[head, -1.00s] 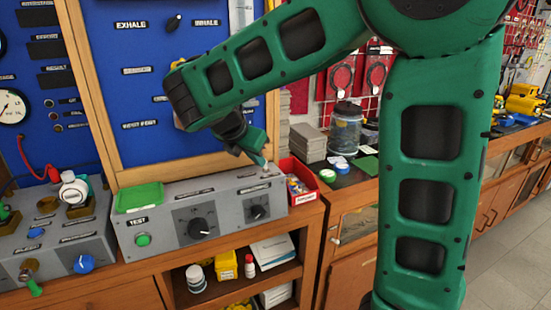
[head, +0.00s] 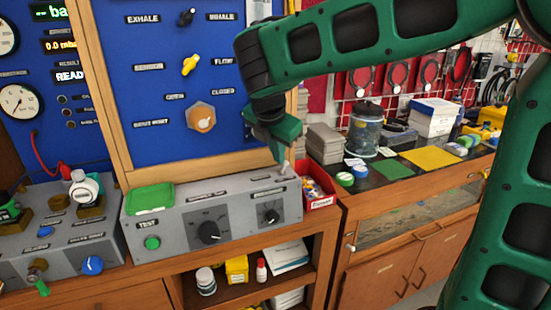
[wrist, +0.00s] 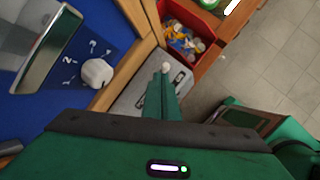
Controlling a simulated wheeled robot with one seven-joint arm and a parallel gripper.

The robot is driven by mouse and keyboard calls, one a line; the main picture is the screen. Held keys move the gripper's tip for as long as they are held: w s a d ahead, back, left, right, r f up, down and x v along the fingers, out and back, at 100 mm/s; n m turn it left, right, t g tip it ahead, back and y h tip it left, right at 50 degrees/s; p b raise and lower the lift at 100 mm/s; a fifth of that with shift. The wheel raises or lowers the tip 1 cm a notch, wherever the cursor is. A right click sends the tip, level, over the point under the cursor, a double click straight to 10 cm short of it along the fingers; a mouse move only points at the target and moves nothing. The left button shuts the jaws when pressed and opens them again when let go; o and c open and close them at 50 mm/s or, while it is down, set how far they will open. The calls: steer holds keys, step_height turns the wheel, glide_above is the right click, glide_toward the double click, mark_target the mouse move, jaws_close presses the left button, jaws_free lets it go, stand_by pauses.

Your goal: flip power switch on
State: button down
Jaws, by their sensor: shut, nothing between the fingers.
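The grey test box (head: 180,225) stands on the wooden bench, with a green TEST button and two black knobs on its front. A small toggle switch (head: 286,168) stands up from its top at the right end. My gripper (head: 279,158) is shut and empty, its fingertips right at the toggle; I cannot tell whether they touch. In the wrist view the toggle's pale tip (wrist: 165,67) shows just beyond the closed fingers (wrist: 164,85). On the blue panel at the left, displays (head: 68,76) are lit, showing "0.0 mbar" and "READY".
A red bin (head: 318,190) of small parts stands close to the box's right end. A green tray (head: 150,198) lies on the box's left top. The blue panel (head: 150,95) rises behind, with a yellow lever (head: 190,64). A jar (head: 364,130) and stacked boxes stand right.

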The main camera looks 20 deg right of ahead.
steer(key=shift+r, duration=0.15)
steer(key=v, duration=1.3)
steer(key=shift+s+d, duration=0.35)
steer(key=shift+s, duration=0.05)
